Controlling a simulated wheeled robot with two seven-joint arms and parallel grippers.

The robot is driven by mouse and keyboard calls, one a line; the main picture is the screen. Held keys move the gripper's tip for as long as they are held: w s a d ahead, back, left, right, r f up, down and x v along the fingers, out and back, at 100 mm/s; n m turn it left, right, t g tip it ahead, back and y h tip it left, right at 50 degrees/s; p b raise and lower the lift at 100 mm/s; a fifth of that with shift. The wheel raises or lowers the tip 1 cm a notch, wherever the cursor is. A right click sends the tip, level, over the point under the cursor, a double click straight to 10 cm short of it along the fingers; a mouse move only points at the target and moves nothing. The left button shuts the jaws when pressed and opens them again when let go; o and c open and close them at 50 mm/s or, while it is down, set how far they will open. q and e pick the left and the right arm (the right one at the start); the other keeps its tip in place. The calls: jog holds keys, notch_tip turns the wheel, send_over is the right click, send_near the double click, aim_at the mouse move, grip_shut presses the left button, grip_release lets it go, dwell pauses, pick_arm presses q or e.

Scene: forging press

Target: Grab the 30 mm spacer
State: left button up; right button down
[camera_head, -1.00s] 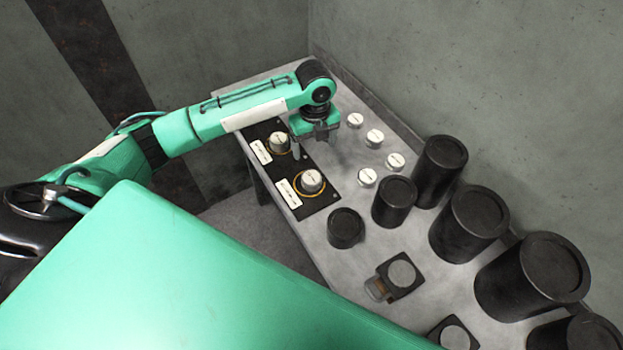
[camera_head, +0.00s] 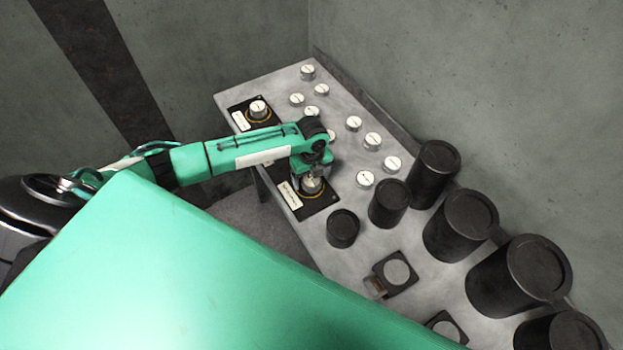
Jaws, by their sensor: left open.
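Small silver disc-like spacers with pale tops stand on the table. Their size marks are too small to read, so I cannot tell which is the 30 mm one. Another spacer (camera_head: 312,186) sits at the plate's near end, inside a yellow ring. My left gripper (camera_head: 311,180) is open and points down over this near spacer, partly hiding it. I cannot tell whether the fingers touch it. My right gripper is out of view.
Several loose spacers (camera_head: 372,140) stand right of and behind the arm. Black cylinders (camera_head: 460,225) of growing size line the table's right side. Two black blocks with round grey tops (camera_head: 396,273) lie nearer. Grey walls (camera_head: 480,70) close off the table's back and right.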

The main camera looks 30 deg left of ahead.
pick_arm(q)
jog(key=shift+f, duration=0.1)
jog(key=c, duration=1.6)
jog(key=shift+w+r, duration=0.1)
jog(key=shift+r, duration=0.1)
